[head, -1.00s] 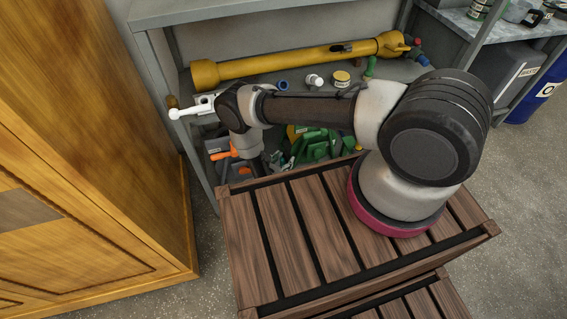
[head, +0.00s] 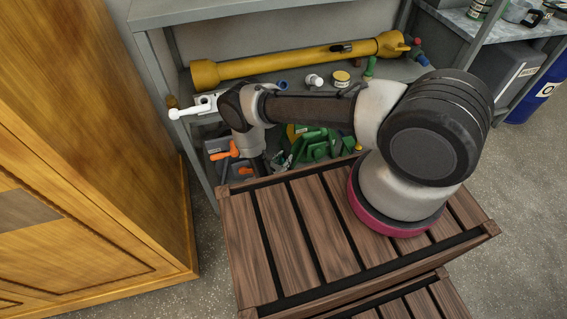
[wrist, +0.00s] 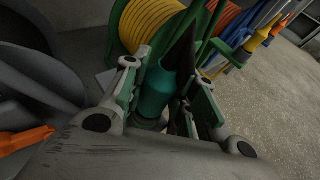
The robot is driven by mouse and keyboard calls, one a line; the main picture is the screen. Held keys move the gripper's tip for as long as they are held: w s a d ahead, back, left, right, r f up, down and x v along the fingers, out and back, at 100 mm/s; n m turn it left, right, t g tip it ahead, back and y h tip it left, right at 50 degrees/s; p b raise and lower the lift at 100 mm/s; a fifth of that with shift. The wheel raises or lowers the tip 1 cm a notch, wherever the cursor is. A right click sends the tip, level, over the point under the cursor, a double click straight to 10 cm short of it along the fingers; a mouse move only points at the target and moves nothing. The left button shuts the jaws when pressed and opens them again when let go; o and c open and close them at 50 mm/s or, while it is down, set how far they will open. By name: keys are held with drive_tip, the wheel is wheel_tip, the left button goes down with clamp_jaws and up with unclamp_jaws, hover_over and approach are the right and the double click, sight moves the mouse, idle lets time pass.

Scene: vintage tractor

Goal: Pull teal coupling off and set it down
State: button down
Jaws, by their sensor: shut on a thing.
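The teal coupling (wrist: 156,90) is a rounded, sleeve-like part in the middle of the wrist view. My gripper (wrist: 162,82) is closed around it, with one finger on each side. A dark, pointed piece rises just right of the coupling's top. The coupling's lower end is partly hidden by the fingers and the gripper body, so I cannot tell whether it is still joined to anything. In the head view the coupling cannot be made out, and my forearm and wrist cover much of the lower shelf.
A yellow shaft (head: 300,66) lies across the grey shelf, with a yellow-labelled can (head: 341,78) before it. Green parts (head: 318,145) crowd the lower level. Yellow coiled hose (wrist: 143,25) stands close behind the coupling. A wooden cabinet (head: 90,150) bounds the left. Open floor (wrist: 275,100) shows right.

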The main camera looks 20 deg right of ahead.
sight(284, 156)
drive_tip(key=shift+r, duration=0.1)
drive_tip(key=shift+r, duration=2)
drive_tip(key=shift+r, duration=0.1)
drive_tip(key=shift+r, duration=1.9)
